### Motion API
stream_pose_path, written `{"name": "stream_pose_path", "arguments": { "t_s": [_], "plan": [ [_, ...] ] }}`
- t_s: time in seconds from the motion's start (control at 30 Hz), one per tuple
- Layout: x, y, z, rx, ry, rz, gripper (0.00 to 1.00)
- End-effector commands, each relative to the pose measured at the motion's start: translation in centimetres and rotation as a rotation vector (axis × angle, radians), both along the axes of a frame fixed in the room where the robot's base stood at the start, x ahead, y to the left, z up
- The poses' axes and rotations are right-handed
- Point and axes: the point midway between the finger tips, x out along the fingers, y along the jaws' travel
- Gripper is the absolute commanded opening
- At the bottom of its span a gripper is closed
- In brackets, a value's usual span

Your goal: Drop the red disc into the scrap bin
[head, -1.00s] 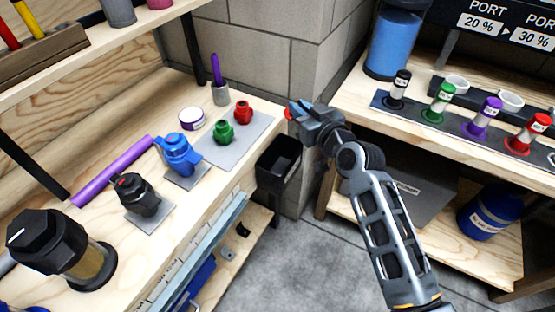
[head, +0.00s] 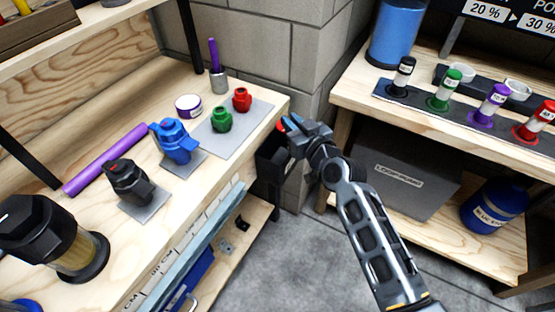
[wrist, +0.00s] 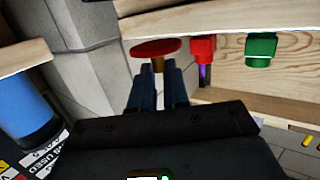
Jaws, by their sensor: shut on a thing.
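A black open bin (head: 270,172), which looks like the scrap bin, stands in the gap beside the left bench, below my gripper.
The left bench (head: 225,165) holds a red fitting (head: 242,99), a green fitting (head: 221,119), a blue valve (head: 175,140) and a black valve (head: 128,181). The right bench (head: 455,125) carries a row of small bottles. A block wall (head: 265,65) is close behind. Grey floor is free in front.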

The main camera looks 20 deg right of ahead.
Motion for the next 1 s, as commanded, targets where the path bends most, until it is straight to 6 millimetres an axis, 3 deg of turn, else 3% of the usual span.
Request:
{"name": "stream_pose_path", "arguments": {
  "t_s": [0.2, 0.23, 0.5, 0.8, 1.0],
  "plan": [
    [0.0, 0.0, 0.0, 0.0, 0.0, 0.0, 0.0],
    [0.0, 0.0, 0.0, 0.0, 0.0, 0.0, 0.18],
    [0.0, 0.0, 0.0, 0.0, 0.0, 0.0, 0.44],
    [-0.2, 0.0, 0.0, 0.0, 0.0, 0.0, 0.45],
    [-2.6, -0.2, 0.2, 0.001, 0.001, -0.001, 0.45]
  ]
}}
